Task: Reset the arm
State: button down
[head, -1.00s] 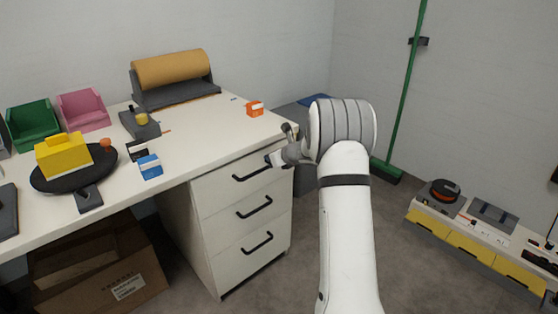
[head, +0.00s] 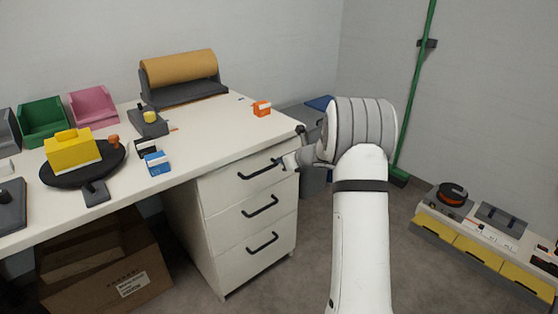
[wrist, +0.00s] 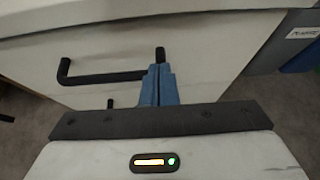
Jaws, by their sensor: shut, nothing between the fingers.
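My gripper (wrist: 159,85) is shut and empty, its blue fingers together in the wrist view. In that view the fingertips overlap the right end of a black drawer handle (wrist: 100,78); I cannot tell whether they touch it. In the head view my white arm rises in the middle right, and its wrist hides most of the gripper beside the top drawer's right side. The top drawer's black handle (head: 258,170) shows just left of my wrist. The drawers of the white cabinet (head: 225,215) appear closed.
The white desk (head: 205,145) holds a yellow block (head: 72,153) on a black round scale, a blue box (head: 157,163), an orange box (head: 262,108) and a brown roll (head: 178,69). A low shelf with yellow bins (head: 475,255) stands at right. A cardboard carton (head: 90,295) is under the desk.

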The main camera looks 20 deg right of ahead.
jog(key=p+v, duration=0.2)
jog(key=v, duration=0.8)
jog(key=s+a+r+n+g+y+p, duration=0.2)
jog(key=s+a+r+n+g+p, duration=0.3)
jog(key=s+a+r+n+p, duration=0.75)
jog(key=s+a+r+n+g+h+p, duration=0.1)
jog(key=s+a+r+n+h+p, duration=0.1)
jog(key=s+r+n, duration=0.4)
jog(key=s+a+r+n+g+h+p, duration=0.1)
jog(key=s+r+n+h+p, duration=0.3)
jog(key=s+n, duration=0.9)
jog(key=s+r+g+p, duration=0.1)
jog(key=s+r+p, duration=0.1)
jog(key=s, duration=0.3)
jog(key=shift+s+a+r+g+p, duration=0.2)
jog(key=shift+a+r+g+p, duration=0.1)
jog(key=shift+a+r+p, duration=0.15)
